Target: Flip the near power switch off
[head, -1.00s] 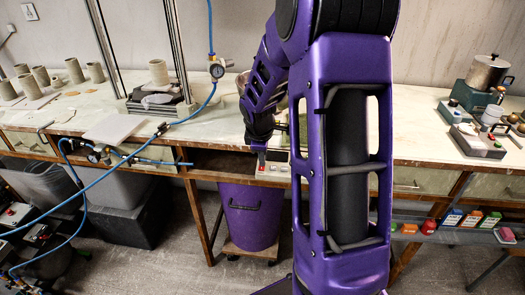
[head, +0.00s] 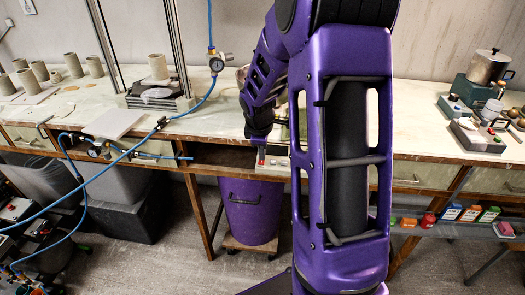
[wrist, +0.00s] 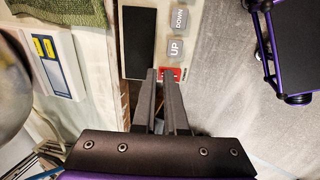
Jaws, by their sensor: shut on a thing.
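The control panel (wrist: 190,18) is a pale box with a dark display and grey UP and DOWN buttons. A red power switch (wrist: 171,73) sits at its near end, by the fingertips. The panel's pale front also shows below the bench edge in the head view (head: 273,168), with a small red spot on it. My gripper (wrist: 160,74) has its two dark fingers close together at the red switch, shut on it. The fingers cover part of the switch, and its on or off position cannot be read. In the head view my arm hides much of this area.
A second pale box (wrist: 50,60) with yellow-marked switches lies left in the wrist view, near a green cloth (wrist: 65,12). A purple bin (head: 250,210) stands under the bench. A pot (head: 490,68) and small devices stand at the bench's right. Bare floor lies in front.

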